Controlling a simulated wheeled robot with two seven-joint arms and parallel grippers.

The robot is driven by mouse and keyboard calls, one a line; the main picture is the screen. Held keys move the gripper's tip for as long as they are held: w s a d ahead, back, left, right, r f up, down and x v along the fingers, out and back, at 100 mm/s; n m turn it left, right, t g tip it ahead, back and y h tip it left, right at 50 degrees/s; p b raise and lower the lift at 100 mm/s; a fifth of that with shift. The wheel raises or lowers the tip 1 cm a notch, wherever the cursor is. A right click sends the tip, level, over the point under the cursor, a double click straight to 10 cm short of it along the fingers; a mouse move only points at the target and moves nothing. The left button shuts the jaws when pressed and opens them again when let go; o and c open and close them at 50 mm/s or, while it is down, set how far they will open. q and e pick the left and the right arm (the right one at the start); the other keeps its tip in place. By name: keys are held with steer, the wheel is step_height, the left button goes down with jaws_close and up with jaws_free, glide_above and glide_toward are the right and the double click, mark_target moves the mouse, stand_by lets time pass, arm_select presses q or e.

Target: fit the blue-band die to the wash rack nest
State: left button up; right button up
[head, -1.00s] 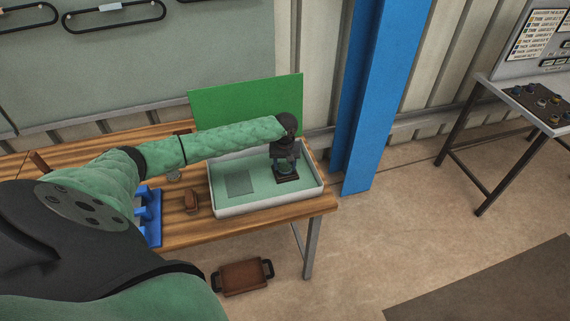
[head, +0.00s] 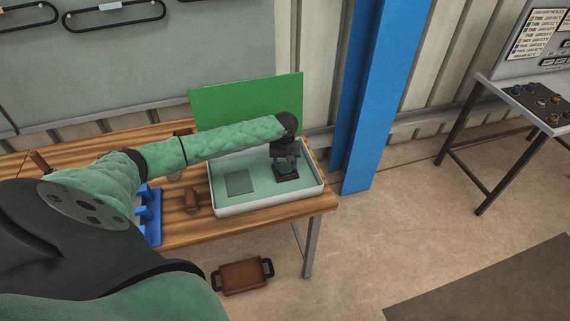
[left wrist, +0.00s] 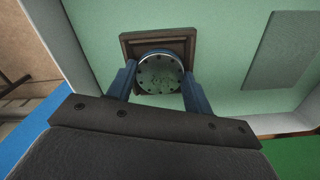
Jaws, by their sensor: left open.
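The die (left wrist: 160,72) shows in the left wrist view as a round metallic disc with a ring of small dark holes. The nest (head: 287,179) stands in the right part of the white wash tray (head: 270,208) in the head view. My left gripper (head: 286,164) points down over it. In the left wrist view its fingers (left wrist: 160,78) stand open on either side of the die. My right gripper is not in view.
A grey square patch (head: 239,182) lies on the tray floor. A brown block (head: 192,200) and a blue holder (head: 150,216) are on the wooden bench left of the tray. A green panel (head: 248,104) stands behind, and a blue post (head: 380,90) rises to the right.

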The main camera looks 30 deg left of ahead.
arm_select(q)
steer(key=o, duration=1.3)
steer(key=shift+d+f, duration=0.1)
steer(key=shift+f, duration=0.05)
steer(key=shift+s, duration=0.1)
steer(key=shift+r+b, duration=0.55)
steer(key=shift+b, duration=0.05)
step_height(320, 180, up, 6)
steer(key=shift+r+b, duration=0.1)
steer(key=shift+b, duration=1.15)
steer(key=shift+r, duration=0.4)
